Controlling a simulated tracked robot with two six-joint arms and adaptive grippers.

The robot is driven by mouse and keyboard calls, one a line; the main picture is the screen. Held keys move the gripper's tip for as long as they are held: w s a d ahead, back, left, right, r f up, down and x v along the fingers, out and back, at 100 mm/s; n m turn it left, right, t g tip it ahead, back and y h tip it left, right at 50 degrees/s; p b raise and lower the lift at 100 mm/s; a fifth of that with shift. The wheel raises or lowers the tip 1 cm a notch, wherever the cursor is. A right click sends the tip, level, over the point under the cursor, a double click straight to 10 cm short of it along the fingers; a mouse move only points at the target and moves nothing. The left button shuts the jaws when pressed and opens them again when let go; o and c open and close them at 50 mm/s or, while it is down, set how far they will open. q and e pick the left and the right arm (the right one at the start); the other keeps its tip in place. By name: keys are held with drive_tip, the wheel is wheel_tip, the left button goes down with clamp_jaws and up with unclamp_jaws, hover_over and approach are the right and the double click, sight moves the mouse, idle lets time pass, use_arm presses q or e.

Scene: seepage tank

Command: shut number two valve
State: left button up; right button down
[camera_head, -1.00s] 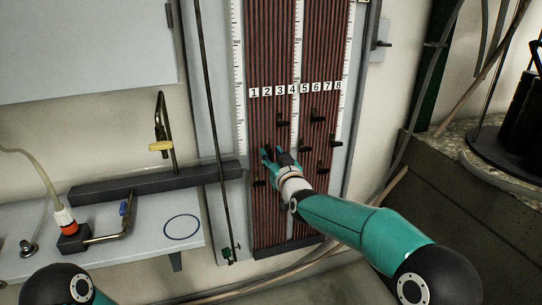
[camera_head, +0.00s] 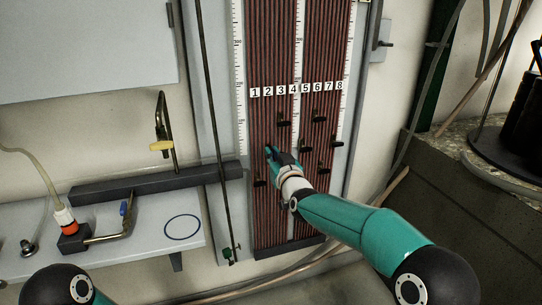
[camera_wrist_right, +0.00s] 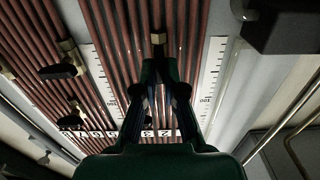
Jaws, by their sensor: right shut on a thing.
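The number two valve (camera_wrist_right: 158,40) sits on the tube board (camera_head: 272,220), low in the column under label 2 (camera_head: 267,92). In the right wrist view its brass body shows just beyond my fingertips. In the head view my gripper covers it. My right gripper (camera_head: 272,152) is shut on the valve's handle, with its fingertips close together; it also shows in the right wrist view (camera_wrist_right: 160,70). The handle is mostly hidden between the fingers, so its angle cannot be told. My left gripper is out of view.
Other black-handled valves stand close by, including one at lower left (camera_head: 259,183), one above (camera_head: 282,119) and one to the right (camera_head: 304,147). A thin dark rod (camera_head: 213,130) runs along the board's left. A shelf (camera_head: 150,235) holds pipe fittings.

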drive_tip(key=shift+f, duration=0.15)
drive_tip(key=m+b, duration=0.2)
drive_tip(key=m, duration=0.4)
drive_tip(key=d+f+m+b, duration=0.1)
drive_tip(key=m+b, duration=0.1)
drive_tip(key=m, duration=0.4)
drive_tip(key=m+b, duration=0.3)
drive_tip(key=m, duration=0.4)
drive_tip(key=shift+w+d+f, duration=0.15)
drive_tip(key=shift+f, duration=0.3)
drive_tip(key=c, duration=1.3)
unclamp_jaws()
drive_tip(key=shift+o, duration=0.2)
drive_tip(key=shift+r, duration=0.2)
drive_tip(key=shift+r, duration=0.1)
